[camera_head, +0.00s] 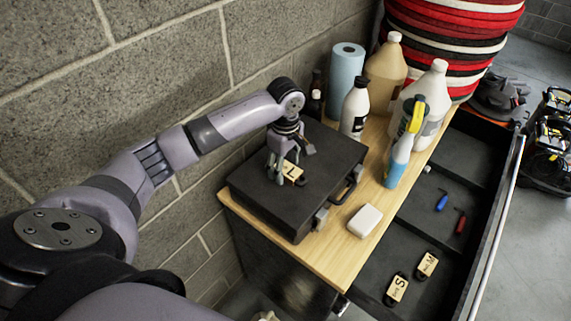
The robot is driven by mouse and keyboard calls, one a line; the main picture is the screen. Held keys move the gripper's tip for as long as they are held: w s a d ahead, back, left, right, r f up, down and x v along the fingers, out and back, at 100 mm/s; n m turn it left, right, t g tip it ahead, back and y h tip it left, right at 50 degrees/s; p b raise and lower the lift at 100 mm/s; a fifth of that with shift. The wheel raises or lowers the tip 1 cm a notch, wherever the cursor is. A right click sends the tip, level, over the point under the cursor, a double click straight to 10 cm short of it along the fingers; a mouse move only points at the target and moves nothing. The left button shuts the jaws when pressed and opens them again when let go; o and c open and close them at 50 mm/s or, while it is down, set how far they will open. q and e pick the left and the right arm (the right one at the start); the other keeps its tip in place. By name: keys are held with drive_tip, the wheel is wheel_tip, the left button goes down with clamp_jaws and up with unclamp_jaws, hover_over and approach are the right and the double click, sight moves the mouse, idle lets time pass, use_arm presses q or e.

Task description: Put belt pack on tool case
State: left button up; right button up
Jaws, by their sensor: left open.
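The black tool case (257,205) lies flat on the wooden top of a cabinet against the wall. A tan belt pack marked L (293,171) rests on the case lid, partly hidden by my gripper. My left gripper (289,172) is open, pointing down just over the lid, with its fingers around or beside the L pack; I cannot tell whether they touch it. Two similar tan packs, marked M (427,265) and S (397,290), lie in the open black drawer. My right gripper is not in view.
A white box (365,221) sits right of the case. A blue roll (345,80), bottles (355,108) and a spray bottle (400,155) stand behind and right of it. The open drawer (385,245) also holds blue and red tools. Red pads (450,40) are stacked behind.

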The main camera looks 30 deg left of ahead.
sight(286, 167)
use_arm(q)
drive_tip(key=shift+r, duration=0.4)
wheel_tip(286, 167, up, 12)
drive_tip(key=b, duration=0.2)
drive_tip(key=shift+f, duration=0.25)
